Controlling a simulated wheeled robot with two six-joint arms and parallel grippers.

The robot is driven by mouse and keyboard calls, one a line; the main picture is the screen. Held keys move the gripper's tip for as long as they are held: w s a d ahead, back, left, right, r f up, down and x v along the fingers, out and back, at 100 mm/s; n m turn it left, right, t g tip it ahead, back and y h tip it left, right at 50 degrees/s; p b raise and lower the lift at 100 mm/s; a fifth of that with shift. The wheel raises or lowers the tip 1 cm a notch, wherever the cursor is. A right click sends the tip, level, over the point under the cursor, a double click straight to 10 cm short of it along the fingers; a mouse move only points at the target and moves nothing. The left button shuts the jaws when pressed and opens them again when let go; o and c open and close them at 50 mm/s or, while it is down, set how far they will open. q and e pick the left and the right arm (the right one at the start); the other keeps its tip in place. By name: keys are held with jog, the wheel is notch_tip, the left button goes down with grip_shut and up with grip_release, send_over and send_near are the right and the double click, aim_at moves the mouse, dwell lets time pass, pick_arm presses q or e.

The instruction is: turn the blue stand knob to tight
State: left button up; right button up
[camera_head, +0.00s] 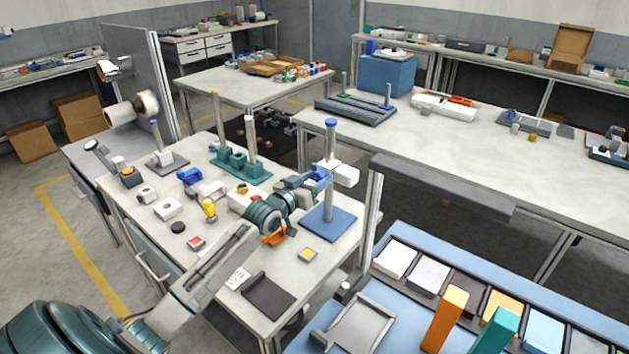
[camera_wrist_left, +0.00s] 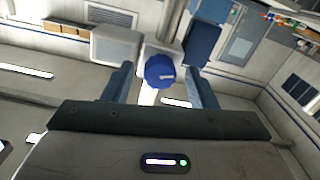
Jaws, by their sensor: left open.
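The blue stand has a blue square base (camera_head: 328,226), a grey upright post (camera_head: 328,200) and a blue cap (camera_head: 331,124). A white clamp block (camera_head: 346,174) sits on the post. My left gripper (camera_head: 322,174) is at the stand's clamp. Its two fingers are open, one on each side of the knob, with visible gaps; it also shows in the left wrist view (camera_wrist_left: 158,80). In the head view the fingers largely hide the knob. My right gripper is not in view.
A green base with posts (camera_head: 240,167) and a grey stand (camera_head: 168,164) are behind on the same white table. A yellow-topped block (camera_head: 307,255), a red-topped block (camera_head: 196,243) and a dark plate (camera_head: 268,297) lie nearer. The blue bench with trays (camera_head: 310,342) is at lower right.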

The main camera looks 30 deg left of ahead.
pick_arm(q)
jog(key=shift+c, duration=0.4)
jog(key=c, duration=0.9)
jog(key=shift+f+m+b, duration=0.2)
jog(key=shift+m+b, duration=0.7)
jog(key=shift+b, duration=0.25)
jog(key=m+b, duration=0.2)
jog(key=shift+m, duration=0.3)
jog(key=shift+m+b, duration=0.85)
jog(key=shift+m, duration=0.05)
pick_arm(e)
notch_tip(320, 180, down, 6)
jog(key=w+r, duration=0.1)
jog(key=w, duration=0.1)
pick_arm(q)
jog(key=m+b, duration=0.2)
jog(key=m, duration=0.1)
jog(key=shift+r, duration=0.1)
jog(key=shift+m, duration=0.7)
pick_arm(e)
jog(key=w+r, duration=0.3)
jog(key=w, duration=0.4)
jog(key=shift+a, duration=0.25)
pick_arm(q)
jog(key=o, duration=1)
jog(key=shift+r, duration=0.1)
